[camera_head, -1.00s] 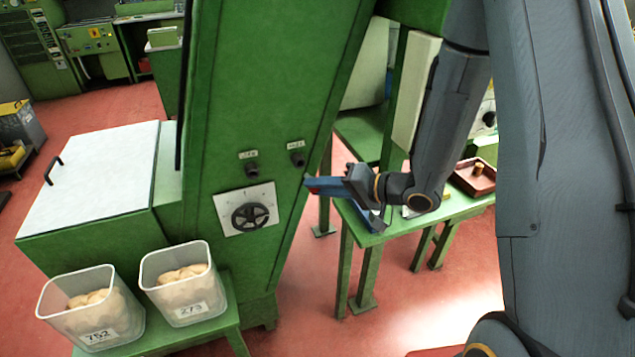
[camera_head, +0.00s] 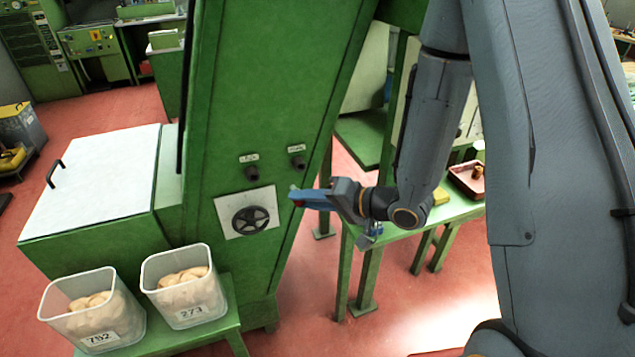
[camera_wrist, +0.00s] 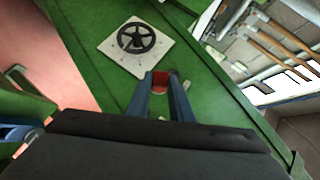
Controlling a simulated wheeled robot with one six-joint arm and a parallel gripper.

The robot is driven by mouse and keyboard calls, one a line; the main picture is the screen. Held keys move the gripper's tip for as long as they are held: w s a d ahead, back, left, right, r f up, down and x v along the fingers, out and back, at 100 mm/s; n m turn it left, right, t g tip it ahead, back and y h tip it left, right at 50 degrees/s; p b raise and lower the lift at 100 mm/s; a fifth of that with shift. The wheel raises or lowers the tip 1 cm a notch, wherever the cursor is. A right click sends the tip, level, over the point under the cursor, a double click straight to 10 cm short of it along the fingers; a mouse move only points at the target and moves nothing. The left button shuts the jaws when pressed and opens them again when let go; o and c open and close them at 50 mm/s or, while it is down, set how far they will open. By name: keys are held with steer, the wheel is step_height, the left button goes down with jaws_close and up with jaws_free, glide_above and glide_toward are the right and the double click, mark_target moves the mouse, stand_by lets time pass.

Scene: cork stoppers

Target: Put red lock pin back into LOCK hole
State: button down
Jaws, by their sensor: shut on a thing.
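My gripper (camera_head: 294,200) is shut on the red lock pin (camera_wrist: 160,77). In the wrist view red shows between the two blue fingertips; most of the pin is hidden by them. In the head view the fingertips point left, in front of the right edge of the green machine front (camera_head: 215,110). Two dark round sockets stick out of that front, a left one (camera_head: 252,173) and a right one (camera_head: 298,163), each under a small label. The labels are too blurred to read. The fingertips are below the right socket and appear apart from both.
A black handwheel (camera_head: 250,220) on a white plate sits left of my gripper. Two clear bins (camera_head: 178,285) of corks stand at lower left. A green table (camera_head: 440,213) with a red-brown tray (camera_head: 467,187) stands behind my arm.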

steer(key=s+a, duration=0.3)
steer(key=a, duration=0.5)
steer(key=w+a+b, duration=0.2)
steer(key=w, duration=0.4)
steer(key=shift+w, duration=0.15)
steer(key=shift+w+a, duration=0.2)
steer(key=shift+w, duration=0.65)
steer(key=shift+w+a, duration=0.2)
steer(key=shift+w, duration=0.6)
stand_by(3.0)
steer(key=c, duration=1.5)
jaws_free()
steer(key=shift+b+v, duration=0.85)
steer(key=shift+v, duration=3.05)
steer(key=shift+f, duration=0.1)
